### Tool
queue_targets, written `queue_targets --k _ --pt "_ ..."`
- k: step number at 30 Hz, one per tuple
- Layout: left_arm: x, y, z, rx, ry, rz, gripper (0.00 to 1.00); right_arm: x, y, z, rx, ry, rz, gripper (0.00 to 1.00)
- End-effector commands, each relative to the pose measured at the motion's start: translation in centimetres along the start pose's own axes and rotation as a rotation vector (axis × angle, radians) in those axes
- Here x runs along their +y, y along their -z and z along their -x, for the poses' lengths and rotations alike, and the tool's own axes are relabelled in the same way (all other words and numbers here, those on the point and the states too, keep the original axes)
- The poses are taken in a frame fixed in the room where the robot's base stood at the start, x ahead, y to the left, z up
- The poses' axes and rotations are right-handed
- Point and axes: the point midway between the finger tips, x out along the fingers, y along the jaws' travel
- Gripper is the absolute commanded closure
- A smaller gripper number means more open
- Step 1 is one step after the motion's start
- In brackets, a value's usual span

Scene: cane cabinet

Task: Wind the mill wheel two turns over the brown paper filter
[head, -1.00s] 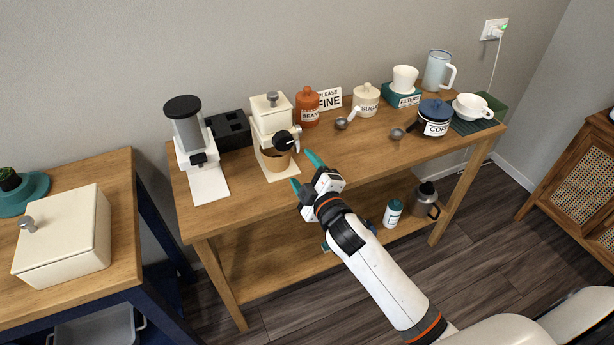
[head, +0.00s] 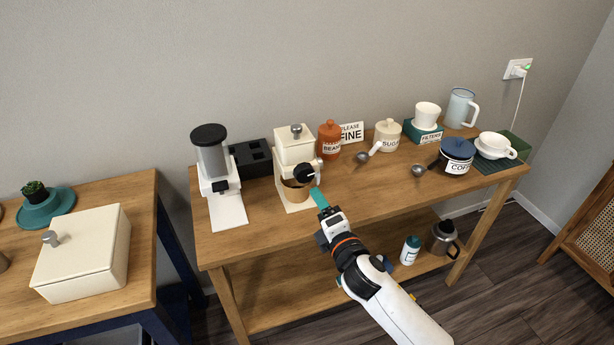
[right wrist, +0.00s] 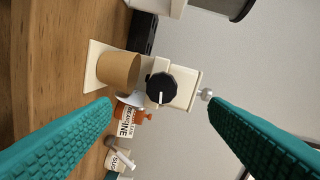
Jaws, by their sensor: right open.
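The cream mill (head: 295,147) stands on the wooden table, with a grey knob on its lid. Its black mill wheel (head: 304,173) faces the front and has a small pale handle; the wheel also shows in the right wrist view (right wrist: 160,88). The brown paper filter (head: 296,191) sits on the mill's base below the wheel, and in the right wrist view (right wrist: 119,69) it is upright on the cream base. My right gripper (head: 319,198) is open and empty, just in front of the wheel and to its right. In the right wrist view the wheel appears between its teal fingers, apart from both. My left gripper is not in view.
A white and grey machine (head: 217,165) and a black box (head: 252,158) stand left of the mill. An orange beans jar (head: 329,139) and a sugar jar (head: 387,135) stand to its right, with two scoops. The tabletop in front is mostly clear.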

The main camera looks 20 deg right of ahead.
Motion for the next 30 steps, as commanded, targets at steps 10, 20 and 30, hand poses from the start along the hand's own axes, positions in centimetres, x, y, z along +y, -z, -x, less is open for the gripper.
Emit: queue_targets --k 10,20,30 --pt "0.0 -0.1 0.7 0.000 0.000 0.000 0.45 -0.1 0.3 0.0 0.051 0.017 1.301 0.31" --pt "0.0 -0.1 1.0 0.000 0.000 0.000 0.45 -0.3 0.5 -1.9 0.071 0.018 1.497 0.31" --pt "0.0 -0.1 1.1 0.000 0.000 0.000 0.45 -0.7 0.7 -8.6 0.070 0.018 1.492 0.31"
